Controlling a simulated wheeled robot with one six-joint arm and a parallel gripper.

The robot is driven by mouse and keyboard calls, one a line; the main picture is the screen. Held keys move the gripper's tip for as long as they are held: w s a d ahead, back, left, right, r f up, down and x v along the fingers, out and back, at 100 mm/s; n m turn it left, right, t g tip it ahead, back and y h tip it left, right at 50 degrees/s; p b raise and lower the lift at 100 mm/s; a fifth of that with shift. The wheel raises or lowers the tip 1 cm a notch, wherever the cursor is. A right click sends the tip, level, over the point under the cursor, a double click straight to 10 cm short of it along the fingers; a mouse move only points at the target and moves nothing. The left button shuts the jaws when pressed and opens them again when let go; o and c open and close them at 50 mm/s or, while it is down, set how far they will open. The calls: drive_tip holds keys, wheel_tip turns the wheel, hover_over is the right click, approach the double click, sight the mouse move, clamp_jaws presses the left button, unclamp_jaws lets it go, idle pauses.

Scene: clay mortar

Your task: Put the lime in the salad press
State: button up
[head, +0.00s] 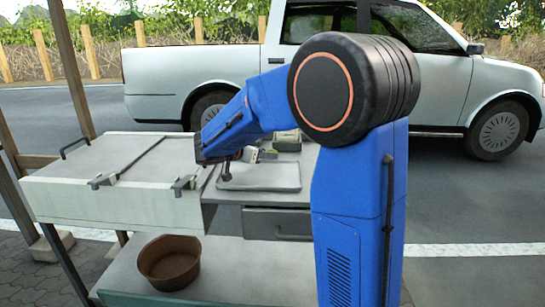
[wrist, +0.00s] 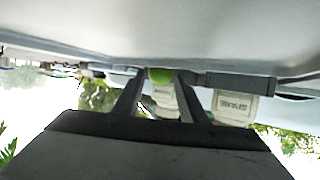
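In the wrist view, which looks upside down, the green lime (wrist: 160,75) shows between the tips of my gripper (wrist: 160,80). The two dark fingers stand apart, one on each side of the lime; I cannot tell whether they touch it. The lime is close to the grey counter surface. In the head view, my gripper (head: 225,173) points down over the grey tray area of the stall, and the lime is not clearly visible. A brown clay bowl (head: 169,262), possibly the salad press, stands on the lower shelf, front left of my gripper.
Labelled pale containers (wrist: 235,107) stand beyond my fingers. A light grey box with latches (head: 115,183) fills the counter's left side. A grey tray (head: 260,188) lies under my gripper. The lower shelf (head: 255,265) is clear right of the bowl. A wooden post (head: 72,70) stands at left.

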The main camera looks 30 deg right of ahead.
drive_tip(key=shift+x, duration=1.5)
drive_tip(key=shift+r, duration=0.1)
drive_tip(key=c, duration=0.8)
wheel_tip(320, 180, up, 10)
